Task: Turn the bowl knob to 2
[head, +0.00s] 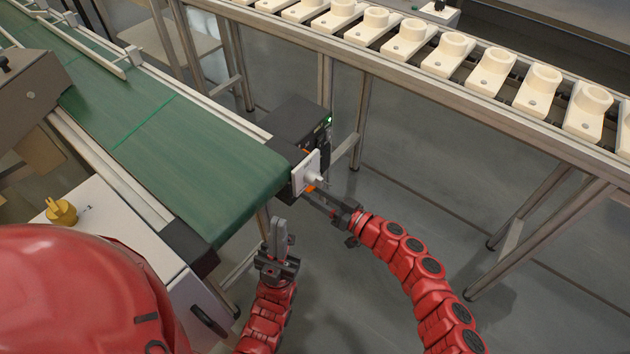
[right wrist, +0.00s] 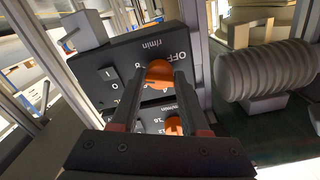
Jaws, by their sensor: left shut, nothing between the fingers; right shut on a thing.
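A dark control panel (right wrist: 125,60) fills the middle of the right wrist view, marked "OFF" and "r/min". It carries an upper orange knob (right wrist: 160,71) and a lower orange knob (right wrist: 173,126). My right gripper (head: 312,190) is at the end of the green conveyor, its fingers shut on the upper orange knob. Which knob is the bowl knob, and the exact number set, I cannot tell, as the fingers cover part of the dials. My left gripper (head: 278,228) is shut and empty, pointing up below the conveyor's end, apart from the panel.
The green conveyor (head: 165,130) ends beside the panel. A white plate (head: 304,173) stands close to my right gripper. A ribbed grey cylinder (right wrist: 265,70) is right of the panel in the wrist view. A rail with several cream holders (head: 448,52) runs along the back.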

